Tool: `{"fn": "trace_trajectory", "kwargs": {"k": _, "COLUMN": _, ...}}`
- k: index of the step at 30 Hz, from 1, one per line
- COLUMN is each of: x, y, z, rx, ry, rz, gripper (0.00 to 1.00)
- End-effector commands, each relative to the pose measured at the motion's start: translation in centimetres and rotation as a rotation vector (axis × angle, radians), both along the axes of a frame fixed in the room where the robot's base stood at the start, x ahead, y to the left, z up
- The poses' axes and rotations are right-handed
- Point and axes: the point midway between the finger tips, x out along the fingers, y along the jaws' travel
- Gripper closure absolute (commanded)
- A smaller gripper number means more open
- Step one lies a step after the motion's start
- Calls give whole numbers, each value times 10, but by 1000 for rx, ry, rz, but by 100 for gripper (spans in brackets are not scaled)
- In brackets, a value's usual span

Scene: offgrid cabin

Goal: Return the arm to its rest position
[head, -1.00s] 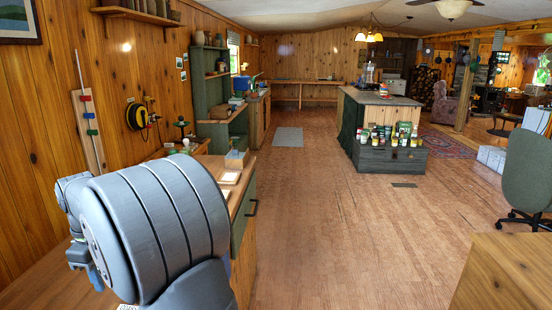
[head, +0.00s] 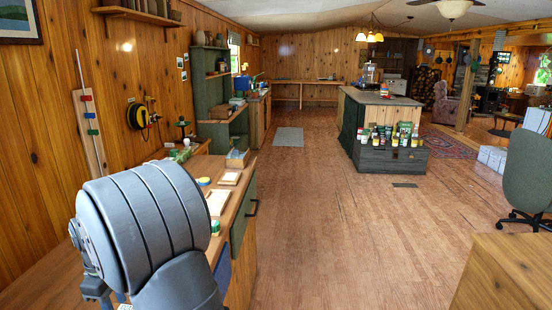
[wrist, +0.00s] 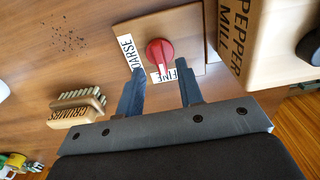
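My gripper (wrist: 160,90) is open and empty in the wrist view, its two blue-grey fingers apart. A red knob (wrist: 159,51) on a square wooden plate (wrist: 191,42) shows beyond and between the fingertips, and nothing is gripped. A white mark on the knob points toward the FINE label (wrist: 181,75); the COARSE label (wrist: 130,52) is at its left. In the head view my grey arm fills the lower left above the workbench, and it hides most of the gripper.
In the wrist view, a PEPPER MILL box (wrist: 262,40) stands at right, a CRUMBS brush (wrist: 76,108) lies at left, and dark specks (wrist: 62,38) lie on the wood. In the head view, small items and a green-lidded jar (head: 215,227) are on the workbench (head: 236,200).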

Motion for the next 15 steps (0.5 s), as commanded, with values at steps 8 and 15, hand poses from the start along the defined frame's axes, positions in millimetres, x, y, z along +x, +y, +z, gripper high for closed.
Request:
{"fn": "trace_trajectory", "kwargs": {"k": 8, "x": 0, "y": 0, "z": -30, "rx": 1, "ry": 0, "rz": -100, "gripper": 66}}
{"fn": "trace_trajectory", "kwargs": {"k": 15, "x": 0, "y": 0, "z": -30, "rx": 0, "ry": 0, "rz": -296, "gripper": 66}}
